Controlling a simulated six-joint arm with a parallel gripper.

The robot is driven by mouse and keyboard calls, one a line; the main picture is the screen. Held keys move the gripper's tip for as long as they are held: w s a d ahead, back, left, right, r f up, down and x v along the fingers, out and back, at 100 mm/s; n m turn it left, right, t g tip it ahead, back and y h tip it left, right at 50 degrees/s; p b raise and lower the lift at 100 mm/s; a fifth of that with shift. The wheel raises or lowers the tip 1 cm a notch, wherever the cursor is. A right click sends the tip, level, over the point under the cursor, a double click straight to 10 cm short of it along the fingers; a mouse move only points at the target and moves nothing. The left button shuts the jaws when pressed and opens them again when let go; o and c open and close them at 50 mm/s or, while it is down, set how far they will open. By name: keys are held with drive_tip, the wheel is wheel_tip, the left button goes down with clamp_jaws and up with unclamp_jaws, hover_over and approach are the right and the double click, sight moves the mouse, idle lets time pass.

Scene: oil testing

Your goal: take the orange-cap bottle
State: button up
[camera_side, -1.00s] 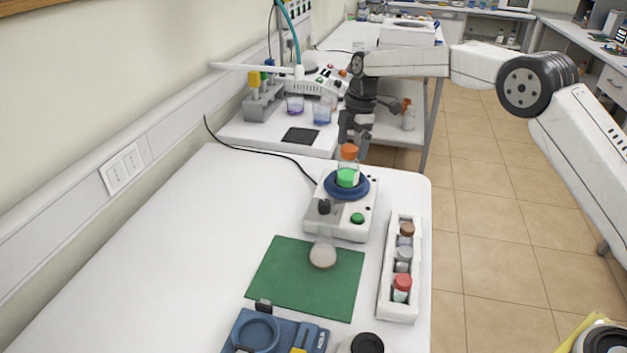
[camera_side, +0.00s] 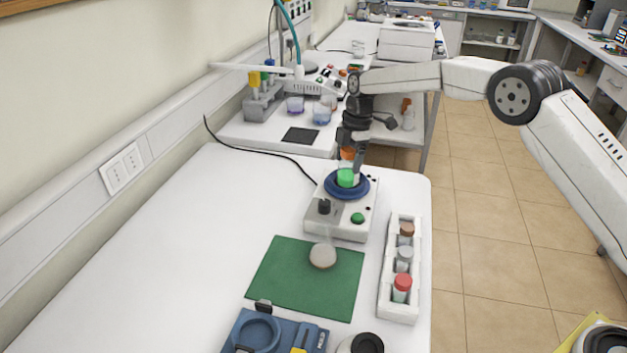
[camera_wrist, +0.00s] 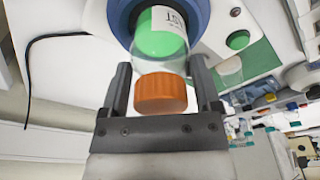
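The orange-cap bottle (camera_side: 346,177) stands upright on the blue round plate (camera_side: 360,193) of a white mixer device (camera_side: 345,225). It is clear, with bright green contents. In the wrist view its orange cap (camera_wrist: 160,93) lies between the two dark fingers of my gripper (camera_wrist: 163,88), with a gap on each side. My gripper also shows in the side view (camera_side: 350,155), pointing down around the cap. It is open, and the cap is partly hidden behind a finger there.
A white rack (camera_side: 385,298) with several capped vials stands to the right of a green mat (camera_side: 285,285). A round pale object (camera_side: 323,256) lies on the mat. A blue device (camera_side: 270,335) is at the front. The table's left side is clear.

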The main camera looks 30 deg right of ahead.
drive_tip(key=c, duration=0.8)
drive_tip(key=shift+r, duration=0.1)
drive_tip(key=shift+r, duration=0.75)
drive_tip(key=shift+s+d+r, duration=0.15)
drive_tip(key=shift+s+r, duration=1.75)
drive_tip(key=shift+s, duration=0.4)
drive_tip(key=shift+s+d+r, duration=0.1)
drive_tip(key=shift+s+r, duration=1.8)
drive_tip(key=shift+s, duration=0.45)
drive_tip(key=shift+s+d+r, duration=0.15)
drive_tip(key=shift+s+r, duration=1.75)
drive_tip(key=shift+s, duration=0.4)
